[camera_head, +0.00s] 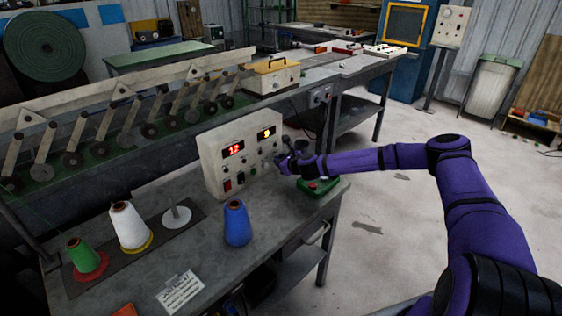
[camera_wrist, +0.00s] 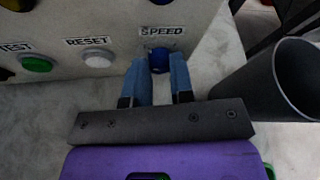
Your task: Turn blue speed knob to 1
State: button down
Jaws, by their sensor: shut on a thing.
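The blue speed knob (camera_wrist: 159,60) sits on the pale control panel under a label reading SPEED in the wrist view. My gripper (camera_wrist: 160,72) has its two blue-grey fingers on either side of the knob and is shut on it. The knob's pointer and any number scale cannot be made out. In the head view the control box (camera_head: 222,172) stands on the grey bench with a red and a yellow display. There my gripper (camera_head: 283,163) is at the right part of its front face, and the knob is hidden.
A green button (camera_wrist: 36,64) and a white RESET button (camera_wrist: 97,59) lie left of the knob. A dark cylinder (camera_wrist: 262,85) is close on the right. Blue (camera_head: 237,224), white (camera_head: 129,226) and green (camera_head: 82,256) thread cones stand on the bench.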

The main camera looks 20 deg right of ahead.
jog(key=n, duration=0.1)
jog(key=n+t+h, duration=0.1)
jog(key=n, duration=0.1)
jog(key=shift+s+a+f+t+h, duration=0.1)
jog(key=shift+a+t+h, duration=0.1)
jog(key=shift+t+h, duration=0.1)
jog(key=n, duration=0.1)
jog(key=n+t, duration=0.1)
jog(key=n, duration=0.1)
jog(key=n+t+h, duration=0.1)
jog(key=n, duration=0.1)
jog(key=shift+f, duration=0.25)
dwell(0.3)
jog(key=shift+s, duration=0.1)
jog(key=c, duration=1)
grip_release()
jog(key=shift+s, duration=0.1)
jog(key=s, duration=0.3)
jog(key=s+d, duration=0.1)
jog(key=s, duration=0.3)
jog(key=s+r, duration=0.1)
jog(key=s, duration=0.2)
jog(key=shift+s+d, duration=0.2)
